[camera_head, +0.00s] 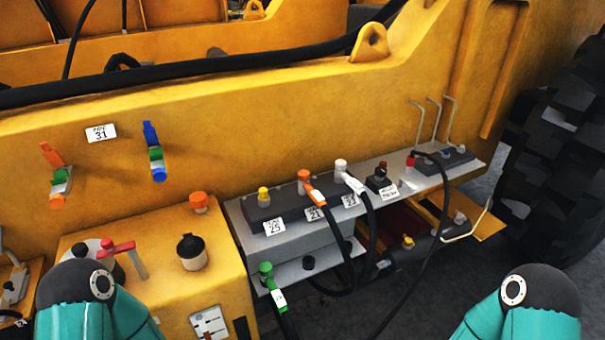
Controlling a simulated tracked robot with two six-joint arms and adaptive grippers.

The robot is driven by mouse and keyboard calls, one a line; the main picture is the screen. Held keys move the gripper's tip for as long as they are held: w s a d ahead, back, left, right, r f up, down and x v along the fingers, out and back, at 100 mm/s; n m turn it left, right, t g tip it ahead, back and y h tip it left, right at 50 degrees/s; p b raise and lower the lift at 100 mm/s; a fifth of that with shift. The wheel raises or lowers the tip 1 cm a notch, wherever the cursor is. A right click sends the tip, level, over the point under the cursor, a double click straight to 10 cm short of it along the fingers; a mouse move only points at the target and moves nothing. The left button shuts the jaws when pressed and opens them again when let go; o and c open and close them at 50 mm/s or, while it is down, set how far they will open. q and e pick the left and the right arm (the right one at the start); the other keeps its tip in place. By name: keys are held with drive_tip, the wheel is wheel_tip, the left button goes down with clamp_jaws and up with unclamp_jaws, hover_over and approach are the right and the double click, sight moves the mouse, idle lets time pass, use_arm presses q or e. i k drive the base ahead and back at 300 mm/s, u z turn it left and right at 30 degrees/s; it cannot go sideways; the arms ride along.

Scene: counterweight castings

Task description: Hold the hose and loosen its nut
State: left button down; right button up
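Several black hoses hang from fittings on a grey valve block (290,213) on the yellow machine. One hose (335,240) joins an orange-capped fitting (305,177). Another hose (371,220) joins a white-capped fitting (342,168). A third hose (285,318) hangs from a green fitting (266,270) at the block's lower left. A thin black hose (440,225) runs down from the right end. I cannot tell which hose or nut the task means. My teal arms show at the lower left and lower right corners. Neither gripper is in view.
A yellow box (160,265) with a black cap (191,250) and a red-handled lever (118,250) stands at the left. Coloured valves (154,155) sit on the yellow wall. Bent metal rods (450,120) stand up at right. A large tyre (565,150) bounds the right side.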

sight(304, 175)
drive_tip(key=u, duration=0.2)
drive_tip(key=i, duration=0.2)
drive_tip(key=u, duration=2.65)
drive_tip(key=k, duration=1.55)
drive_tip(key=u, duration=0.35)
drive_tip(key=i, duration=0.1)
drive_tip(key=z, duration=2.3)
drive_tip(key=i, duration=0.85)
drive_tip(key=z, duration=0.05)
